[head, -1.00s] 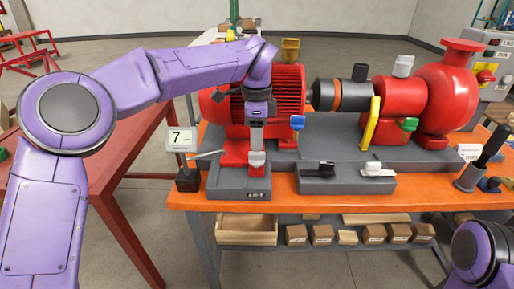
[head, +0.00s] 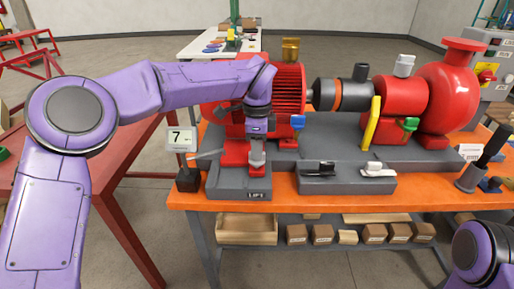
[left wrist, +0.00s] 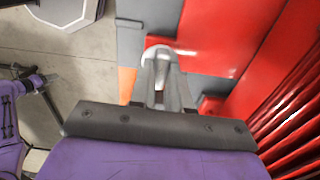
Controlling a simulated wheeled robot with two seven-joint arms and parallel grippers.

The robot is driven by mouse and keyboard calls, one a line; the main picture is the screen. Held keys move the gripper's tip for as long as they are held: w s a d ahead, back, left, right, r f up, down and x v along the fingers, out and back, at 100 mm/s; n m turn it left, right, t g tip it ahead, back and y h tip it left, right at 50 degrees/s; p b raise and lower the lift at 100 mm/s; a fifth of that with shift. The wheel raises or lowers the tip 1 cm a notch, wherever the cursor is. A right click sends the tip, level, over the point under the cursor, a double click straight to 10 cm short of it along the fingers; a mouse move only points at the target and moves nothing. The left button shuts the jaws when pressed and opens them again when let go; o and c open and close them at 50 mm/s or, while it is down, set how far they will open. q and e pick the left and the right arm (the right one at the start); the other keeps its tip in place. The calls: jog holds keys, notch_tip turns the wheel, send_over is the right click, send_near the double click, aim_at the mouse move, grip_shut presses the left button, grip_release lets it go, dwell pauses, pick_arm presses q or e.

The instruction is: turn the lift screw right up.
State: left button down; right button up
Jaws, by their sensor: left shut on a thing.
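The grey lift block (head: 225,187) with its LIFT label stands at the left front of the pump skid, with a red part on top. My left gripper (head: 257,160) points down over this block, in front of the red finned motor (head: 290,90). It is shut on the lift screw, whose pale head shows between the fingertips in the left wrist view (left wrist: 158,51). The fingers hide most of the screw. A small display (head: 181,138) on a dark stand left of the block reads 7. My right gripper is not in view.
A grey block (head: 345,186) with a black and a white knob sits right of the lift block. A yellow lever (head: 371,123) and the red pump (head: 447,85) stand further right. Wooden boxes lie under the orange bench (head: 300,204). A red table (head: 95,165) is at left.

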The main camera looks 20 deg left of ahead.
pick_arm(q)
jog(key=m+p, duration=0.1)
jog(key=m, duration=0.4)
jog(key=shift+r+m, duration=0.15)
jog(key=shift+m, duration=0.25)
jog(key=m+p, duration=0.1)
jog(key=m, duration=0.1)
jog(key=shift+m+p, duration=0.3)
jog(key=shift+p, duration=0.1)
jog(key=m+p, duration=0.2)
jog(key=m, duration=0.1)
jog(key=shift+r+m, duration=0.1)
jog(key=shift+m, duration=0.3)
jog(key=m+p, duration=0.2)
jog(key=m, duration=0.1)
jog(key=shift+m, duration=0.3)
jog(key=m+p, duration=0.5)
jog(key=m, duration=0.2)
jog(key=shift+m+p, duration=0.3)
jog(key=shift+w+m, duration=0.1)
jog(key=shift+m, duration=0.2)
